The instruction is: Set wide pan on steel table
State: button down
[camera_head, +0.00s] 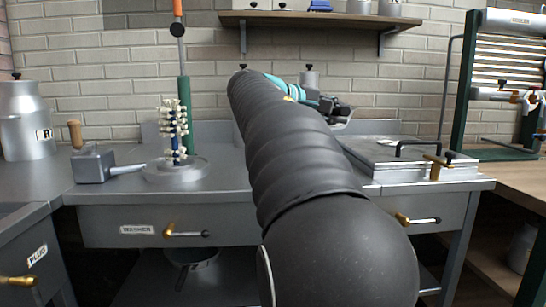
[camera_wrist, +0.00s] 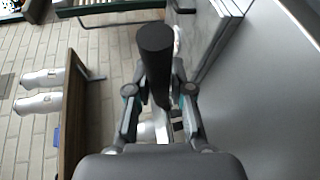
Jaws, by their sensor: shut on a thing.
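My gripper (camera_head: 328,104) is above the back right part of the steel table (camera_head: 222,182), partly hidden behind my arm. In the wrist view, my gripper (camera_wrist: 157,75) is shut on a dark round handle (camera_wrist: 155,42), which points toward the camera between the fingers. I take this as the wide pan's handle; the pan's body cannot be made out clearly. A grey piece (camera_head: 341,122) shows just under the gripper in the head view. Whether it touches the tabletop cannot be told. The steel surface (camera_wrist: 255,85) fills the right of the wrist view.
A green-framed rack (camera_head: 505,85) stands beyond. A wall shelf (camera_head: 320,20) hangs above. A dark pan (camera_head: 192,255) sits below.

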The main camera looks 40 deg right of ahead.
jog(key=shift+w+a+f+b, duration=0.25)
jog(key=shift+w+a+f, duration=0.8)
jog(key=shift+w+f, duration=0.6)
jog(key=shift+w+a+f+b, duration=0.2)
jog(key=shift+w+a+f, duration=1.05)
jog(key=shift+f, duration=0.65)
jog(key=shift+w+a+f+b, duration=0.25)
jog(key=shift+w+a+f, duration=0.6)
jog(key=shift+w+f, duration=0.85)
jog(key=shift+f, duration=0.1)
jog(key=c, duration=1.5)
grip_release()
jog(key=shift+f, duration=0.15)
jog(key=o, duration=0.5)
jog(key=shift+c, duration=0.2)
jog(key=p+v, duration=0.1)
jog(key=v, duration=1.1)
jog(key=shift+s, duration=0.1)
